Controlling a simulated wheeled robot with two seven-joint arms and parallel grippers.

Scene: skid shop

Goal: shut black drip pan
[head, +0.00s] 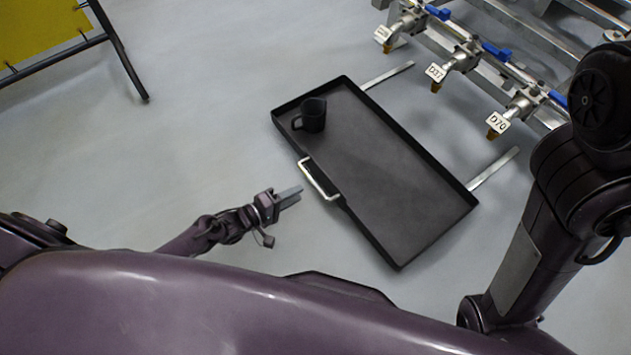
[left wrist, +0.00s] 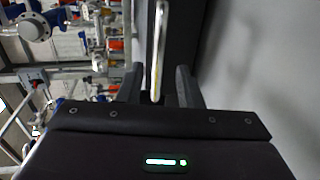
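The black drip pan (head: 400,262) is pulled out from the skid on two pale rails, low over the floor. A black jug (head: 312,116) stands in its far left corner. A pale bar handle (head: 318,180) is on the pan's front wall.
The metal skid frame (head: 535,40) stands at the upper right, with tagged valves (head: 455,60) with blue levers above the rails. A yellow panel on a dark stand (head: 125,55) is at the upper left. The grey floor left of the pan is clear.

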